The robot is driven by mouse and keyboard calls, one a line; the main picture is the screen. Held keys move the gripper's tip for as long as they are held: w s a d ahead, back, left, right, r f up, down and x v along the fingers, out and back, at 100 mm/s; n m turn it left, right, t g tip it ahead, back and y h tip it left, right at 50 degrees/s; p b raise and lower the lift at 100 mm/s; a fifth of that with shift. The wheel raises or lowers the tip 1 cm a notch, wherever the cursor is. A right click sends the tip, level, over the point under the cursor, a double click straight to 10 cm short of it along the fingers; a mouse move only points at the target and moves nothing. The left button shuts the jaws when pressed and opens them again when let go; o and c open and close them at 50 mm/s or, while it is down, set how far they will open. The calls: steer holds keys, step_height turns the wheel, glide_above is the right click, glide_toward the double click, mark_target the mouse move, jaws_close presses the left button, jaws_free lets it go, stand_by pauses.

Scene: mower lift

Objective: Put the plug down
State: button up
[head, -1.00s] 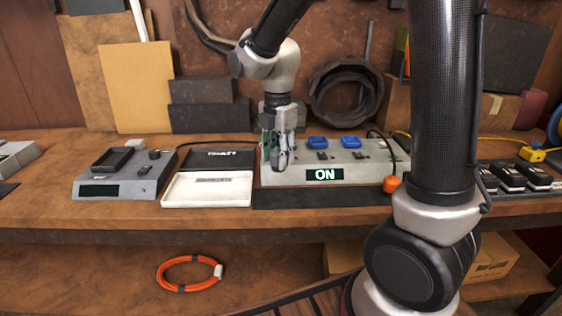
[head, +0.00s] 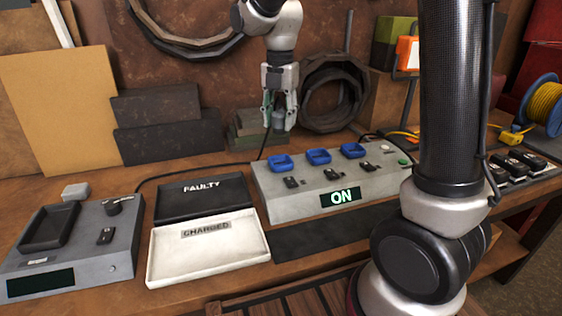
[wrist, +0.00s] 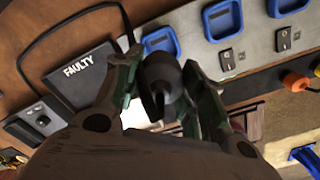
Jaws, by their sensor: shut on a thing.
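My gripper (head: 279,124) is shut on the dark plug (head: 279,116) and holds it above the back of the bench, behind the grey power box. In the wrist view the plug (wrist: 162,72) sits between the green-edged fingers (wrist: 165,85). A black cable (head: 263,145) hangs below the plug and runs left along the bench towards the grey tester (head: 75,250). The grey power box (head: 350,215) has blue-rimmed bays, black switches and a lit "ON" display. The plug is apart from the box.
A black "FAULTY" tray (head: 203,198) and a white "CHARGED" tray (head: 207,272) lie left of the box. A dark mat (head: 310,238) lies in front of it. Several black batteries (head: 515,170) sit at the right.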

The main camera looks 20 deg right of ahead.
steer(key=shift+s+d, duration=0.1)
step_height(320, 180, down, 10)
stand_by(0.4)
steer(key=shift+n, duration=0.3)
steer(key=shift+f, duration=0.3)
steer(key=o, duration=1.1)
steer(key=shift+c, duration=0.2)
